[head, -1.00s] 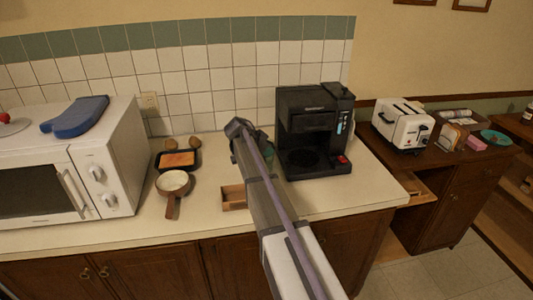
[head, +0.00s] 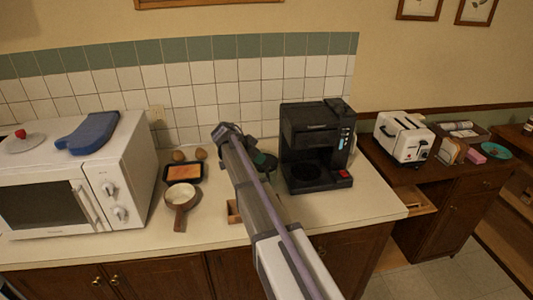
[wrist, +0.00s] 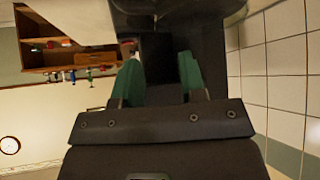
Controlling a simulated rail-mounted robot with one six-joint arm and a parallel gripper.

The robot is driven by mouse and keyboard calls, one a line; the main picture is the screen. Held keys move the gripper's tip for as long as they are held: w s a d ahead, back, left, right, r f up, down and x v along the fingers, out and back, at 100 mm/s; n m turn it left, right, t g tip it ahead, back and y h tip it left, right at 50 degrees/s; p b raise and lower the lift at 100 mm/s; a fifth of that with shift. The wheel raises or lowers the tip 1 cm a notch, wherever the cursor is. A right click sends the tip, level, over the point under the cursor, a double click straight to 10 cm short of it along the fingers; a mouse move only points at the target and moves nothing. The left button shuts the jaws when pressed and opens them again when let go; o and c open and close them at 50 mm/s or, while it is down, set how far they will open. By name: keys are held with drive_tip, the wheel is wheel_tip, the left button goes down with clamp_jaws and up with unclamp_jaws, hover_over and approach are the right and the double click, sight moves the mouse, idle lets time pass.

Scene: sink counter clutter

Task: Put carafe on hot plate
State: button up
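The black coffee machine (head: 318,140) stands on the counter, with its hot plate (head: 306,174) visible and bare at its base. My gripper (head: 264,162) is beside the machine's left side, partly hidden behind my arm. In the wrist view its two green fingers (wrist: 160,78) stand apart. A large dark surface (wrist: 170,18) fills the upper middle beyond them, and a darker block shows between them. I cannot tell whether this is the machine or the carafe. I cannot clearly make out the carafe; my arm hides part of the counter.
A white microwave (head: 75,180) with a blue mitt (head: 88,134) stands at the left. A small pan (head: 181,196) and a dark tray (head: 183,172) lie beside it. A small wooden box (head: 233,212) is partly behind my arm. A toaster (head: 403,138) stands on the right cabinet.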

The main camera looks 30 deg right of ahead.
drive_tip(key=s+a+n+y, duration=0.3)
drive_tip(key=s+a+n, duration=0.2)
drive_tip(key=s, duration=0.5)
drive_tip(key=s+a+f+n+y, duration=0.1)
drive_tip(key=s+a+n+y, duration=0.1)
drive_tip(key=s+a+n, duration=0.4)
drive_tip(key=s+a+f+n+y, duration=0.1)
drive_tip(key=s+a+n+y, duration=0.2)
drive_tip(key=s, duration=1.1)
drive_tip(key=a+n+p, duration=0.1)
drive_tip(key=a+n, duration=0.1)
drive_tip(key=a, duration=0.3)
drive_tip(key=shift+s+a+f+n+g+y, duration=0.2)
drive_tip(key=shift+s+n+g+y, duration=0.1)
drive_tip(key=shift+g, duration=0.1)
drive_tip(key=shift+o, duration=0.3)
drive_tip(key=shift+w, duration=0.1)
drive_tip(key=shift+o, duration=0.2)
drive_tip(key=shift+w, duration=0.1)
